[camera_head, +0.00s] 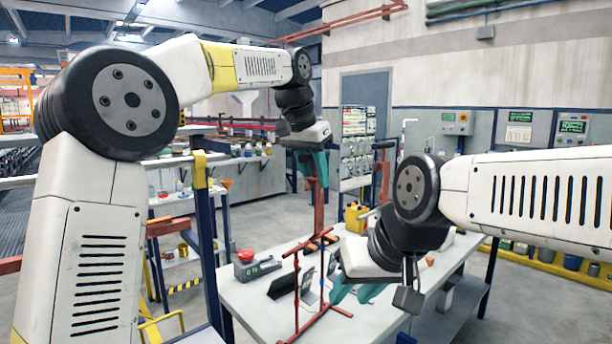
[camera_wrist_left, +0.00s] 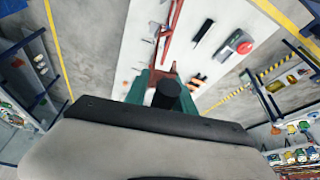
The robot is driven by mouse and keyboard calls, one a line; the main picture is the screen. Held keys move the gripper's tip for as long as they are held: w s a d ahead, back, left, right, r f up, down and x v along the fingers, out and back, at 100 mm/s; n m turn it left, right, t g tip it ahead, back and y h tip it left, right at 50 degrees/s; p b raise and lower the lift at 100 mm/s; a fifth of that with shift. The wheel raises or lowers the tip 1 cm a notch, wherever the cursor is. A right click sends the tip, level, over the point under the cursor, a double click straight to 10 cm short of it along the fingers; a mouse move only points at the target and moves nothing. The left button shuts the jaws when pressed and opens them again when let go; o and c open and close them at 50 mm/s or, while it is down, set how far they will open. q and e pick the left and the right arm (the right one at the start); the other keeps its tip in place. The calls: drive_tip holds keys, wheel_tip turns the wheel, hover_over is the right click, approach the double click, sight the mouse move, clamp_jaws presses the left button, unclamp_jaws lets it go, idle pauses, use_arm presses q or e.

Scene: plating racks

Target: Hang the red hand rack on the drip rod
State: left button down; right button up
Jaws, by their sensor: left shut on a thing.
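My left gripper (camera_head: 314,168) has teal fingers and is raised above the far part of the table. It is shut on the red hand rack (camera_head: 319,208), which hangs down roughly upright from the fingers. In the left wrist view the rack (camera_wrist_left: 172,38) runs away from the teal fingers (camera_wrist_left: 163,88) toward the table.
The white table (camera_head: 240,298) carries a red button box (camera_head: 246,264) and a dark tilted panel (camera_head: 290,282) at left. A yellow container (camera_head: 355,217) stands behind. A blue post (camera_head: 207,250) rises left of the table. Another red upright (camera_head: 384,175) stands farther back.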

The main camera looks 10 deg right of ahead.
idle(0.8)
use_arm(q)
drive_tip(key=c, duration=1.6)
unclamp_jaws()
clamp_jaws()
drive_tip(key=shift+r, duration=0.1)
drive_tip(key=shift+r, duration=1.3)
drive_tip(key=shift+r, duration=1.4)
